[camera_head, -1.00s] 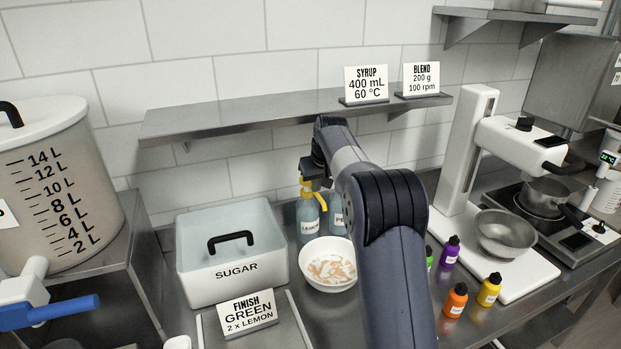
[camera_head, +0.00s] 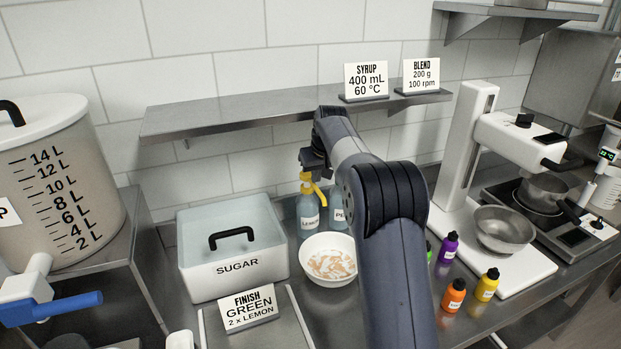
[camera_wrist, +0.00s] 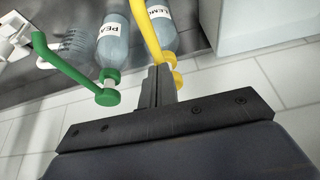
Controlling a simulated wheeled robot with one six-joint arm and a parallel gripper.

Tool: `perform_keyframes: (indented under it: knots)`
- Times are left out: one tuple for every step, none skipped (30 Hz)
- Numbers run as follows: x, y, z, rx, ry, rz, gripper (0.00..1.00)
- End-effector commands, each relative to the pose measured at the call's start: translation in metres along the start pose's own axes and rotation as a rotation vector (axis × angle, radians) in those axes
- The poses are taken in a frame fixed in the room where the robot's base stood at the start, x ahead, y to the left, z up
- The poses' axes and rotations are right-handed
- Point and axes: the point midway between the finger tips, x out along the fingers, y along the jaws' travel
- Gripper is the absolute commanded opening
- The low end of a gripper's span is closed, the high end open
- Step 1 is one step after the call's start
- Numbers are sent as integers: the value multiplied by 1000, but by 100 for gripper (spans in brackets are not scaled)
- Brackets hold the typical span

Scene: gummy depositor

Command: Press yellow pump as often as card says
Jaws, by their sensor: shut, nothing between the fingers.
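The lemon bottle (camera_head: 307,215) with its yellow pump (camera_head: 308,187) stands behind the white bowl (camera_head: 328,262). The wrist view shows the yellow pump (camera_wrist: 162,28) and the lemon label. My gripper (camera_head: 310,170) is shut and empty, just above the pump head; whether it touches is unclear. In the wrist view my fingers (camera_wrist: 158,72) overlap the pump head. The card (camera_head: 248,310) at the front reads "FINISH GREEN 2 x LEMON". The bowl holds pale orange-brown pieces.
A second bottle (camera_wrist: 112,40), its label starting "PEA", stands beside the lemon one with a green pump (camera_wrist: 105,96). The sugar bin (camera_head: 232,255) is at left. A shelf (camera_head: 250,112) runs above. Several small colour bottles (camera_head: 454,295) stand at right.

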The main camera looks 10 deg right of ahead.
Motion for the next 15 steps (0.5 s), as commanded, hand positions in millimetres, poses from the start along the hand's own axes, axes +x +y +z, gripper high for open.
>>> perform_keyframes:
  knots:
    - [0,0,0,0,0,0,0]
    - [0,0,0,0,0,0,0]
    - [0,0,0,0,0,0,0]
    - [1,0,0,0,0,0,0]
    - [1,0,0,0,0,0,0]
    - [2,0,1,0,0,0,0]
    - [3,0,1,0,0,0,0]
    - [4,0,2,0,0,0,0]
    - [5,0,2,0,0,0,0]
    - [6,0,2,0,0,0,0]
    - [7,0,3,0,-1,0,0]
    - [8,0,3,0,-1,0,0]
    - [9,0,4,0,-1,0,0]
    - [10,0,4,0,-1,0,0]
    - [11,0,5,0,-1,0,0]
